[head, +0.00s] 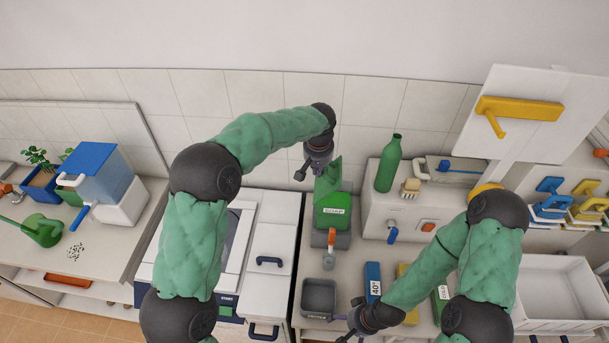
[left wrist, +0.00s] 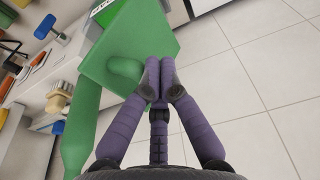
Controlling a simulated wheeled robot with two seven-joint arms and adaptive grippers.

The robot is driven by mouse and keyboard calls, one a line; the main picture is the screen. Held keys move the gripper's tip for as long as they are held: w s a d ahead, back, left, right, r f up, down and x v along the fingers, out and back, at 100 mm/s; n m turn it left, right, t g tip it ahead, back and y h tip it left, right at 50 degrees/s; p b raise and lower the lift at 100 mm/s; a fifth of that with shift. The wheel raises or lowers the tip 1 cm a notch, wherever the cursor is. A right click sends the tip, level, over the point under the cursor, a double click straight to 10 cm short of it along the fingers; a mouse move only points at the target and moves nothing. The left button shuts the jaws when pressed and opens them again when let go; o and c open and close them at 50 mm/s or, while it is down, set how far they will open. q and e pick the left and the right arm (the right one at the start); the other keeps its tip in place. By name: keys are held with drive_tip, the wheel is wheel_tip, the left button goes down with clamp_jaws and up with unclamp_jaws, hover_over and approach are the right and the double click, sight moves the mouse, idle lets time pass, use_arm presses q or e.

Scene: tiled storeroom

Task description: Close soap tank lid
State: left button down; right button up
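The green soap tank (head: 331,213), labelled SOAP, stands on the counter in the middle of the head view. Its green lid (head: 331,176) stands raised above the tank's back. In the left wrist view the lid (left wrist: 118,35) is a large green plate with a rounded green knob (left wrist: 125,68). My left gripper (head: 307,176) is beside the lid, on its left in the head view. In the left wrist view its purple fingertips (left wrist: 159,82) are together, empty, right of the knob and over the lid's edge. My right gripper (head: 354,336) is low at the picture's bottom edge, partly cut off.
A green bottle (head: 389,163) stands on a raised white unit right of the tank. A grey bin (head: 319,297) and a blue box (head: 373,282) lie in front of the tank. A white machine (head: 268,230) is to its left.

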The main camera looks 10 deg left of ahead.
use_arm(q)
drive_tip(key=shift+d, duration=0.15)
drive_tip(key=shift+d+f, duration=0.1)
drive_tip(key=shift+d, duration=1.25)
drive_tip(key=shift+r+p, duration=2.65)
drive_tip(key=shift+r, duration=1.4)
